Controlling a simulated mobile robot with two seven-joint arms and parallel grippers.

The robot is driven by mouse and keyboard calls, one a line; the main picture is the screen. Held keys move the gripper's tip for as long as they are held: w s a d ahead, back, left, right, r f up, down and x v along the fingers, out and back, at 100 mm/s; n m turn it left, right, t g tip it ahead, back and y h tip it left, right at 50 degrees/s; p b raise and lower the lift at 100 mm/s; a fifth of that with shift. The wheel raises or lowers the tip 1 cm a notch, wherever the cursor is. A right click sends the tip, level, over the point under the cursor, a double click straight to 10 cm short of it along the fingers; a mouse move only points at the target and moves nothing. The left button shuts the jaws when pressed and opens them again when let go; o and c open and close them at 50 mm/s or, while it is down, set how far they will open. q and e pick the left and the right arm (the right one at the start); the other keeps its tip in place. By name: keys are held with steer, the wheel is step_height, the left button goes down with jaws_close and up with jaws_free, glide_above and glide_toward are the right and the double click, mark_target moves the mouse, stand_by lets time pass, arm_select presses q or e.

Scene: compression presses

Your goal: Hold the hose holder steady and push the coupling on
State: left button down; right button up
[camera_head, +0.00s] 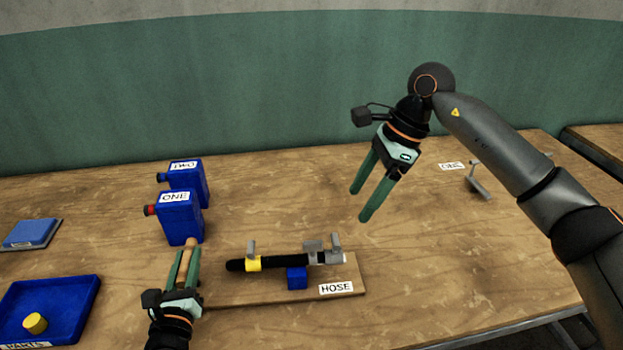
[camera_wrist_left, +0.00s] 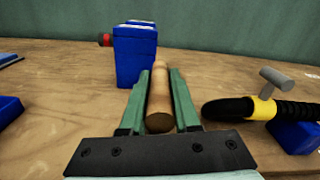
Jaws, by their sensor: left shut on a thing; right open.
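A black hose (camera_head: 280,262) lies across a blue block (camera_head: 297,279) on a flat board (camera_head: 345,276) labelled HOSE. A yellow ring (camera_head: 253,264) with a grey T-shaped lever sits near the hose's left end; it also shows in the left wrist view (camera_wrist_left: 263,108). A grey metal coupling (camera_head: 322,257) with a lever is at the right end. My left gripper (camera_head: 188,256) is shut on a wooden rod (camera_wrist_left: 159,95), left of the hose; I cannot tell whether the rod joins the board. My right gripper (camera_head: 361,205) is open and empty, above and right of the board.
Two blue canisters labelled ONE (camera_head: 180,220) and TWO (camera_head: 187,180) stand behind my left gripper. A blue tray (camera_head: 84,292) holding a yellow piece (camera_head: 35,323) is at the left. A grey metal part (camera_head: 480,182) lies at the right.

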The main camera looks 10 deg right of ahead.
arm_select(q)
steer(key=c, duration=0.6)
jaws_free()
steer(key=shift+o, duration=0.2)
steer(key=shift+s, duration=0.1)
